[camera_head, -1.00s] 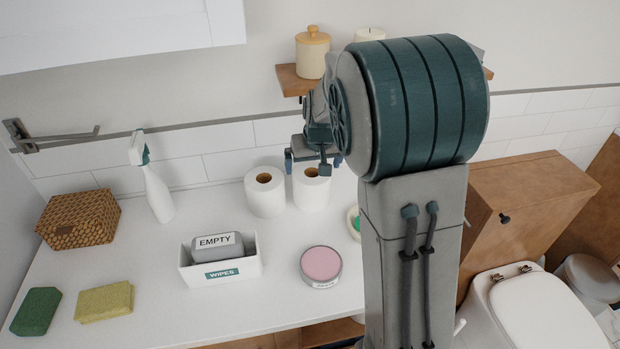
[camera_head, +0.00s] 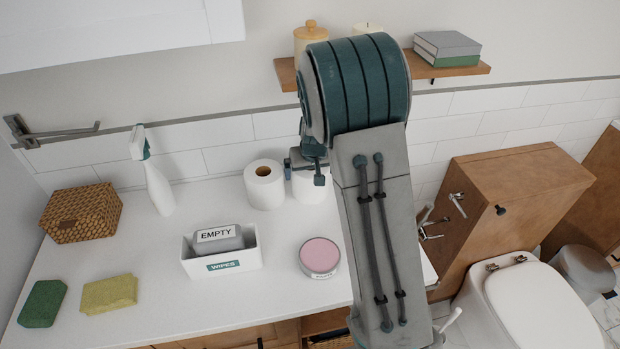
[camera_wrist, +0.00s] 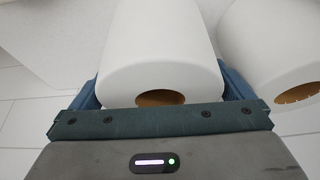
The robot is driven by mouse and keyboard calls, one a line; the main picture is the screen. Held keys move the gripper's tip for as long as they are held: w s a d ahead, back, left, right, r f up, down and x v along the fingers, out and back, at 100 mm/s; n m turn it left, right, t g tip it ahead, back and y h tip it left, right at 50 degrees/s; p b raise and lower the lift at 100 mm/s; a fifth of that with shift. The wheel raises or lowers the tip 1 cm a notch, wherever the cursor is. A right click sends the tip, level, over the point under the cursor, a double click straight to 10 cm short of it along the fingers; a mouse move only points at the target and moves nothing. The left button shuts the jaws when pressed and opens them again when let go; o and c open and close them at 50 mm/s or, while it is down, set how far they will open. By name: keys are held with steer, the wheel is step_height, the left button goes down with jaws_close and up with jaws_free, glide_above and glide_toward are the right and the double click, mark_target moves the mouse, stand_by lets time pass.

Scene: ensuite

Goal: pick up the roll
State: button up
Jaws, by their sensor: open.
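Two white toilet rolls stand upright side by side at the back of the counter. The right roll (camera_head: 308,196) is partly hidden behind my gripper and arm; the left roll (camera_head: 264,191) is fully clear. My gripper (camera_head: 306,172) is over the top of the right roll. In the wrist view, a white roll (camera_wrist: 160,45) with a brown core lies between the two blue fingers of my open gripper (camera_wrist: 160,90), one on each side. I cannot tell whether they touch it. The other roll (camera_wrist: 275,45) is just outside the right finger.
A wooden shelf (camera_head: 445,71) hangs above the rolls.

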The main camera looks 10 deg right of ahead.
steer(key=shift+c, duration=0.3)
steer(key=c, duration=0.8)
steer(key=shift+s+r, duration=0.1)
steer(key=shift+r, duration=0.05)
